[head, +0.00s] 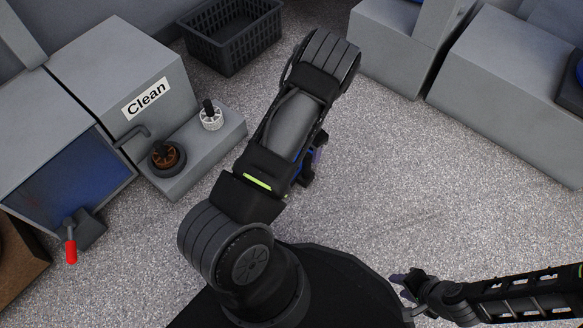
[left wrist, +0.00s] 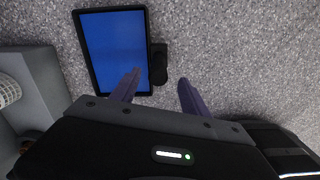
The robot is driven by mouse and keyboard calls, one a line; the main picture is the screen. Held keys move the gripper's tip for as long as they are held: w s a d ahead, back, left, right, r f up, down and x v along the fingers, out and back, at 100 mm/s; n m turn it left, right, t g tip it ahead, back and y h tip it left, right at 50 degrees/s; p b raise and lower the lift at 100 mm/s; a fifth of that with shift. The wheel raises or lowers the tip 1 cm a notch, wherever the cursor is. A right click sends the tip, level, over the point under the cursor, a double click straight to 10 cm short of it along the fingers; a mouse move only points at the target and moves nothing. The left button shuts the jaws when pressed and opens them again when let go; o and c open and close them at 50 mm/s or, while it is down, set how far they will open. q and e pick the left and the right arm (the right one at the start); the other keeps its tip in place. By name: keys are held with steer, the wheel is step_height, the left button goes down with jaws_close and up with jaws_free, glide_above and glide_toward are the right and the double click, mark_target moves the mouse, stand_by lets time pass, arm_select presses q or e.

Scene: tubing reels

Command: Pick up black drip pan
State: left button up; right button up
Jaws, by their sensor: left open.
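The black drip pan (left wrist: 88,50) lies on the speckled floor in the left wrist view, a black-rimmed rectangle with a flat blue inside. A short black handle (left wrist: 158,66) sticks out from its right side. My left gripper (left wrist: 159,77) is open, its two purple fingers apart, with the handle showing between the fingertips. I cannot tell whether they touch it. In the head view my left arm hides most of the pan and gripper. My right gripper (head: 401,287) is empty at the lower right, too small to read its opening.
A grey cabinet labelled Clean (head: 148,97) stands at the left, with a low grey step (head: 207,160) bearing a dark-and-orange reel and a white reel. A black crate (head: 232,45) stands behind. Grey blocks (head: 510,100) stand at the right. The floor at right centre is clear.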

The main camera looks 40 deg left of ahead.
arm_select(q)
steer(key=shift+f+b, duration=0.6)
steer(key=shift+f, duration=0.7)
steer(key=b, duration=0.3)
glide_above(304, 176)
steer(key=w, duration=0.1)
steer(key=f, duration=0.4)
steer(key=shift+w+a+f, duration=0.1)
steer(key=shift+a+f, duration=0.1)
steer(key=shift+f, duration=0.45)
jaws_close()
steer(key=shift+r, duration=0.1)
